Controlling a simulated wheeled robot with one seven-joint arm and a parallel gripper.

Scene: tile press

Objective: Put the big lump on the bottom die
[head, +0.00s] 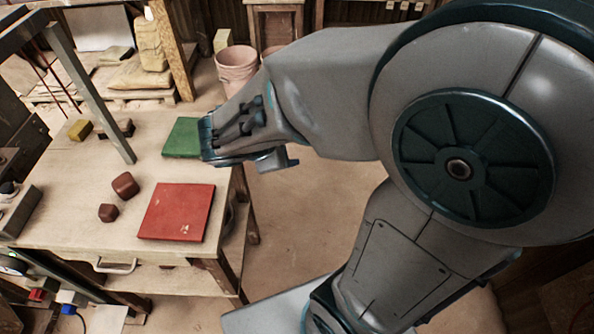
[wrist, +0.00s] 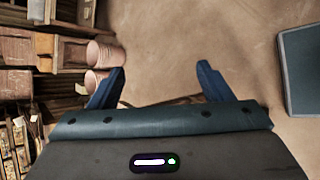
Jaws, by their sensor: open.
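Two reddish-brown lumps lie on the wooden table in the head view. The big lump (head: 125,186) is a little above and right of the small lump (head: 108,212). My gripper (head: 206,138) is at the table's far right side, by the right edge of a green board, well away from both lumps. In the wrist view my gripper (wrist: 160,68) has its blue fingers spread wide with nothing between them. The wrist view shows neither lump. I cannot tell for sure which part is the bottom die; grey metal press-like parts (head: 18,210) stand at the left edge.
A red board (head: 176,211) lies right of the lumps, and the green board (head: 183,138) lies farther back. A yellow block (head: 80,129) and a dark brown block (head: 118,128) sit near a slanted metal post (head: 92,90). Bare tabletop surrounds the lumps. Pink buckets (head: 237,68) stand behind.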

